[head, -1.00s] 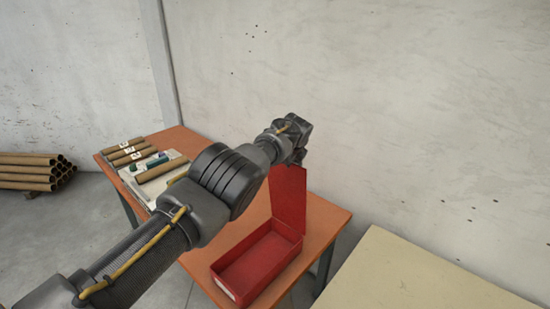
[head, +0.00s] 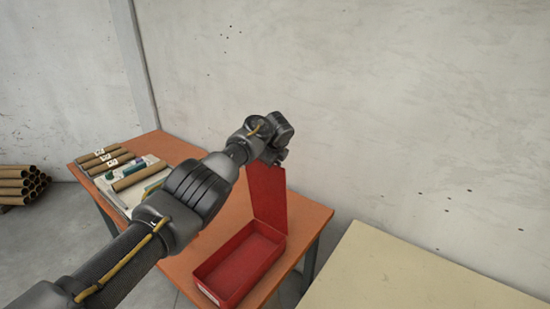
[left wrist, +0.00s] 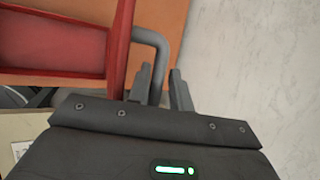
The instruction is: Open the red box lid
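The red box (head: 238,268) stands on the orange table, and its inside shows empty. Its lid (head: 268,200) stands up, roughly upright, at the box's far right side. My left gripper (head: 282,156) is at the lid's top edge in the head view, its fingers mostly hidden by the wrist. My right gripper is not in view.
Brown tubes (head: 104,158) and papers lie at the left of the orange table (head: 318,216). A beige table (head: 400,275) stands at the right, with a gap between. A wall rises close behind. More tubes (head: 22,183) are stacked on the floor at left.

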